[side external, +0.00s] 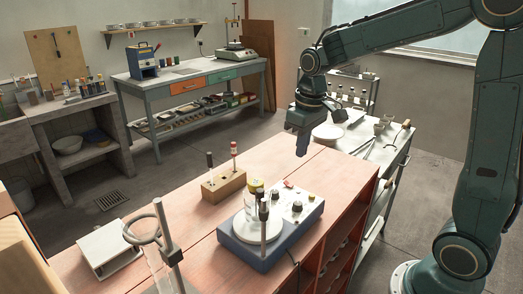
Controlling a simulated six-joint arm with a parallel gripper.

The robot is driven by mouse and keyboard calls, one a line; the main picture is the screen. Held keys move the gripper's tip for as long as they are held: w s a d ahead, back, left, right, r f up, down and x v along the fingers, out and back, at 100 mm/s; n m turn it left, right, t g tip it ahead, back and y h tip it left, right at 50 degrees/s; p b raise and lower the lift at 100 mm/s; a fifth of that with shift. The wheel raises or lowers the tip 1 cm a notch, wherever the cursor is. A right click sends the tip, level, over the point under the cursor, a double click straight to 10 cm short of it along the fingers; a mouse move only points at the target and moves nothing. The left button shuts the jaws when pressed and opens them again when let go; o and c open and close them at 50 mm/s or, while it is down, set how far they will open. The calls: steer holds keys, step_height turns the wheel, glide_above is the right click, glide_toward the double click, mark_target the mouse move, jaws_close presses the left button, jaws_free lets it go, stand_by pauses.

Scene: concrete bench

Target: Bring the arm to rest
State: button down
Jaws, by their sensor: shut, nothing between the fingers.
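My gripper (301,148) hangs from my green arm above the right part of the reddish bench top, pointing down. Its fingers are shut with nothing between them. It is apart from the bench and from the things on it. Below and left of it stands a blue device (270,238) with knobs and a round white plate. A glass vessel with a yellowish top (252,198) stands on that plate, partly behind a dark-topped rod.
A wooden block (223,186) holds two upright tools, one red-topped. A ring stand (160,235) and a white box (103,249) are at the front left. A side table (380,150) with a plate and tools stands behind the gripper. Some bare bench top (325,178) lies below the gripper.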

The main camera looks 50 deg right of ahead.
steer(key=s+a+r+t, duration=0.2)
steer(key=s+a, duration=0.1)
steer(key=s, duration=0.6)
steer(key=s+a+r+t, duration=0.2)
steer(key=s+a, duration=0.1)
steer(key=s, duration=0.7)
steer(key=shift+r, duration=0.4)
